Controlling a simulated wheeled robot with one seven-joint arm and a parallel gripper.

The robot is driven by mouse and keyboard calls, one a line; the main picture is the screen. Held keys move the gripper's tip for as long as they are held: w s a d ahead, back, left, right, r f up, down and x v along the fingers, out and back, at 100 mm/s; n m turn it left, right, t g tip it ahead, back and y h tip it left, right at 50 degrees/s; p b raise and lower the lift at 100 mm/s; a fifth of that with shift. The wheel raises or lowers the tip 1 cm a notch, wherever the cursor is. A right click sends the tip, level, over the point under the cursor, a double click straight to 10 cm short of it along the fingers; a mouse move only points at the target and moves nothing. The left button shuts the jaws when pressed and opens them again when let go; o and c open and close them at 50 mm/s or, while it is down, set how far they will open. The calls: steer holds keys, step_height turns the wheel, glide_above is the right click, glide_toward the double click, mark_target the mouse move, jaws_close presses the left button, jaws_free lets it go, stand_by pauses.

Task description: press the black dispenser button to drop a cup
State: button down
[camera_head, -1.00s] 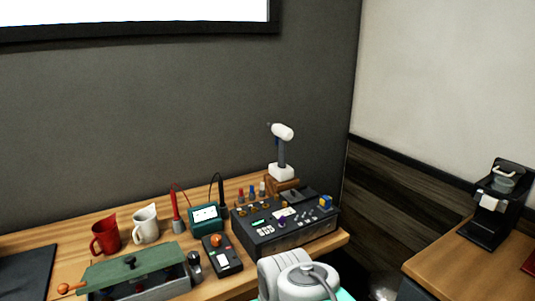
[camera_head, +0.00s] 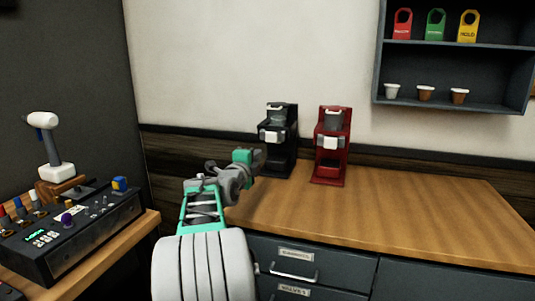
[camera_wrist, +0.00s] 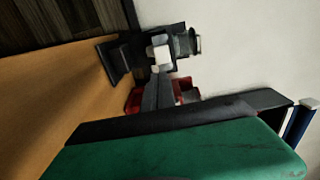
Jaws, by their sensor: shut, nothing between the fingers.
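The black machine (camera_head: 278,140) stands on the wooden counter, with a white block on its front and a pale, cup-like part at its top. It also shows tilted in the wrist view (camera_wrist: 125,62). I cannot pick out a separate black dispenser button or a loose cup. My gripper (camera_head: 259,160) is shut and empty, just left of the black machine's lower body in the head view. In the wrist view its dark fingers (camera_wrist: 158,95) point towards the machines. I cannot tell whether it touches anything.
A red machine (camera_head: 331,148) stands right of the black one; it shows partly hidden in the wrist view. A wall shelf (camera_head: 450,103) holds tags and small cups. A control box (camera_head: 75,235) and a white-headed stand (camera_head: 50,145) are left. The counter's right side (camera_head: 430,210) is clear.

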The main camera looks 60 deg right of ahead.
steer(key=p, duration=0.3)
glide_toward(271, 139)
steer(key=d, duration=0.4)
steer(key=w+d, duration=0.1)
steer(key=d, duration=0.2)
steer(key=shift+a, duration=0.1)
steer(key=shift+w, duration=0.1)
